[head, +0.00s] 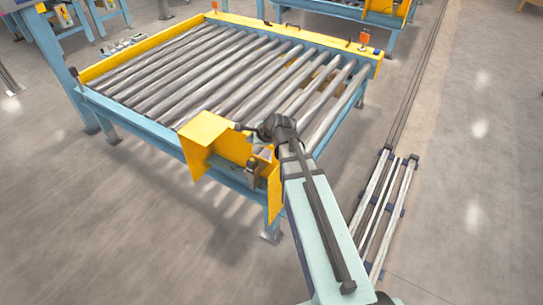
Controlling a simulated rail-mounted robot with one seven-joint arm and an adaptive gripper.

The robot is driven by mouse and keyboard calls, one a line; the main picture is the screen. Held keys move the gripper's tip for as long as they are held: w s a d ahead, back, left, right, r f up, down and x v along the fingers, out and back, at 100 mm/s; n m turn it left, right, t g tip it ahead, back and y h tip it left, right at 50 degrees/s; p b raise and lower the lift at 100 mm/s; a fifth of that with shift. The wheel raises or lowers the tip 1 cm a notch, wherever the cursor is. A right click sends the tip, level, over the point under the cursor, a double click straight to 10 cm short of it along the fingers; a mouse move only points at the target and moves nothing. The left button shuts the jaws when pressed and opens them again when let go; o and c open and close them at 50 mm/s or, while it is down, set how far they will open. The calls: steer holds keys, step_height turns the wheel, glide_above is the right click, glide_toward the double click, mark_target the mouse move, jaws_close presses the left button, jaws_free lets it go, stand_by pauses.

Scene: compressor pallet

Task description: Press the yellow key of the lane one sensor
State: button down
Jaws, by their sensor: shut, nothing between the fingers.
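My arm reaches up from the bottom right to the near corner of the roller conveyor (180,85). My gripper (263,131), small and dark at the arm's end, is shut and empty beside the top of the yellow guard plate (212,137). Its fingertips are hard to make out against the dark wrist. A small grey and dark device (252,171) sits on the frame below, between the yellow plates. It may be a sensor, but I cannot tell whether it is lane one's. The yellow key cannot be made out, and my arm's end covers part of this corner.
A second yellow plate (274,187) stands close to my arm at the corner. Yellow rails with small orange parts (363,38) edge the conveyor's far side. Pale slatted rails (392,205) lie on the floor at right. The floor at front left is clear.

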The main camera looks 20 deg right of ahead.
steer(key=shift+w+r+m+t, duration=0.3)
steer(key=shift+w+m, duration=0.05)
steer(key=shift+m, duration=0.65)
steer(key=shift+f, duration=0.1)
steer(key=b, duration=0.6)
glide_above(253, 160)
step_height(253, 160, down, 6)
steer(key=shift+f, duration=1.35)
steer(key=shift+f, duration=0.1)
steer(key=shift+f, duration=0.3)
